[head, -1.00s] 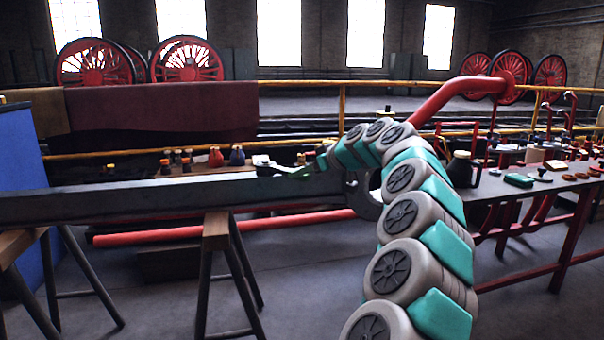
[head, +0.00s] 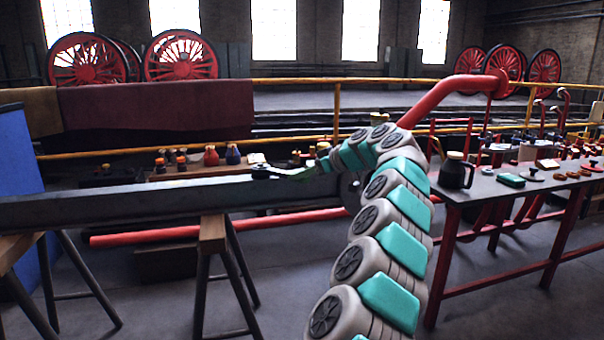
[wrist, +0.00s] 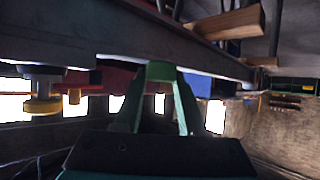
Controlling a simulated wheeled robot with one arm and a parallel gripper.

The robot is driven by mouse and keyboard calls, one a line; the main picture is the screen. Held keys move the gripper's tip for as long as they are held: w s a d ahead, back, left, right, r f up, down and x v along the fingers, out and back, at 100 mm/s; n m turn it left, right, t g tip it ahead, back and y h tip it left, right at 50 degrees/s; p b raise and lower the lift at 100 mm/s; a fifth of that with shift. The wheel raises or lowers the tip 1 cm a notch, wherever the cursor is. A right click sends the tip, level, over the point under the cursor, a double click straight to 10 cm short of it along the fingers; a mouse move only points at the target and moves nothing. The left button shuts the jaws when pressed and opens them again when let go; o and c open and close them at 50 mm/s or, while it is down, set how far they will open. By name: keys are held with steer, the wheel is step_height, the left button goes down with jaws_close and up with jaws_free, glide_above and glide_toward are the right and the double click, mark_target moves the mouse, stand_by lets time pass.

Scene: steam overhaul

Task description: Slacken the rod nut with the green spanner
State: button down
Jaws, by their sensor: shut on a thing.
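The long dark steel rod (head: 120,205) lies level across trestles. A small dark piece that looks like the rod nut (head: 262,171) stands on its top face near the right end. The green spanner (head: 290,174) lies nearly level above the rod, its left end at that dark piece. I cannot tell whether its jaw is around the nut or beside it. My gripper (head: 318,166) is shut on the spanner's right end. In the wrist view, the spanner (wrist: 160,71) shows end-on at my gripper (wrist: 160,88), close to the rod; the nut is not clear there.
A trestle (head: 212,235) stands under the rod. A low bench behind holds red and blue bottles (head: 211,155). At right, a red-legged table (head: 465,190) carries a dark can (head: 456,170) and several parts. A yellow rail (head: 290,83) runs behind.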

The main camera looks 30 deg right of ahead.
steer(key=shift+w+d+r+p, duration=0.15)
steer(key=shift+d+r+p, duration=0.1)
steer(key=shift+p, duration=0.95)
steer(key=shift+w+d+n+y+p, duration=0.1)
steer(key=shift+d+n+y+p, duration=0.15)
steer(key=shift+p, duration=0.4)
steer(key=shift+a+f+b, duration=0.2)
steer(key=shift+f+b, duration=0.1)
steer(key=shift+b, duration=0.45)
steer(key=shift+a+b, duration=0.2)
steer(key=shift+b, duration=0.7)
steer(key=shift+r, duration=0.2)
steer(key=shift+r+p, duration=2.1)
steer(key=shift+r, duration=0.7)
